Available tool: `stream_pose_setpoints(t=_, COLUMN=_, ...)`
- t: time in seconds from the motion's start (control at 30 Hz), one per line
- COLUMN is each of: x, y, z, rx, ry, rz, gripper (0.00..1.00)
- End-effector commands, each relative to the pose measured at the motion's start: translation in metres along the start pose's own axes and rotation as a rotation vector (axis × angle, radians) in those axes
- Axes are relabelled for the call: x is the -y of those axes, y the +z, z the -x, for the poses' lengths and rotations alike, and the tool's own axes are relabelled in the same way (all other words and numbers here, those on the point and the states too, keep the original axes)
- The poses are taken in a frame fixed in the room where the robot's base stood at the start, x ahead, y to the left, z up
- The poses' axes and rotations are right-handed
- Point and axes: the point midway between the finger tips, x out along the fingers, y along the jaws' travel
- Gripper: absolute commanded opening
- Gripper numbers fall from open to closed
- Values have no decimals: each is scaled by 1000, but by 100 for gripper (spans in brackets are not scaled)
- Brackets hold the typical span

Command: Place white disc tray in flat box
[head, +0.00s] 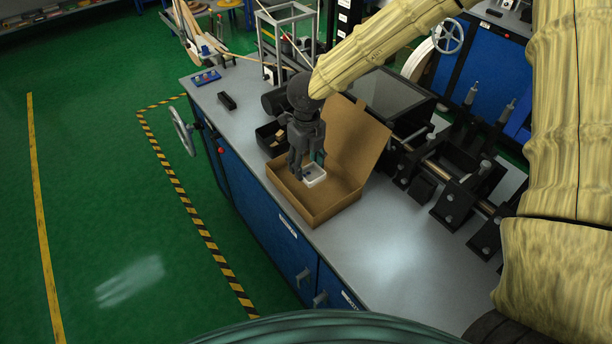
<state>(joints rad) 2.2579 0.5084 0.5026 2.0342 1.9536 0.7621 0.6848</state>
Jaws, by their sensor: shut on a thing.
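The flat box (333,207) is brown cardboard and stands open on the grey bench, with its lid raised at the back. The white disc tray (313,174) is small and square, with a dark patch inside it. My gripper (306,171) points down over the box and is shut on the tray. The tray shows within the outline of the box, at its left-middle part. I cannot tell whether the tray touches the box floor. The fingers hide part of the tray's left side.
A small black bin (268,143) with brown pieces stands just behind the box. Black machine blocks with shafts (455,205) line the bench's right side. The grey bench top (385,255) is clear in front of the box. A red button (221,150) sits on the bench's left side.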

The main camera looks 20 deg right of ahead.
Motion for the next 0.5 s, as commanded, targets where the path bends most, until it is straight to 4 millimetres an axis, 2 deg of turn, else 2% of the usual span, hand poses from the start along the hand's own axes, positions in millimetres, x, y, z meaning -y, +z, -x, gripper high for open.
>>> stream_pose_setpoints(t=0.23, x=-2, y=4, z=-40, rx=-6, ry=1, rz=6, gripper=34)
stream_pose_setpoints(t=0.5, x=-2, y=5, z=-56, rx=-5, ry=1, rz=5, gripper=34)
